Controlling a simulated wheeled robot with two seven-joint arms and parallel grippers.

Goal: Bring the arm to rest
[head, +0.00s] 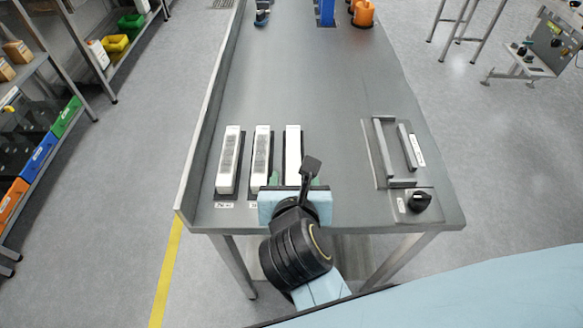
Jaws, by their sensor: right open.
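My right arm comes in from the bottom of the head view. Its gripper (293,183) is over the near edge of the grey table (310,85). The gripper is open, and its body partly covers the near end of the third white block (293,146). I cannot tell whether it touches that block. The left (229,160) and middle (261,160) white blocks stand beside it in dark holders with labels in front. My left gripper is not in view.
At the table's right are a panel with grey handle bars (385,150) and a black knob (420,201). Orange (363,14) and blue (326,12) items stand at the far end. The middle of the table is clear. Shelves with coloured bins (41,152) stand left.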

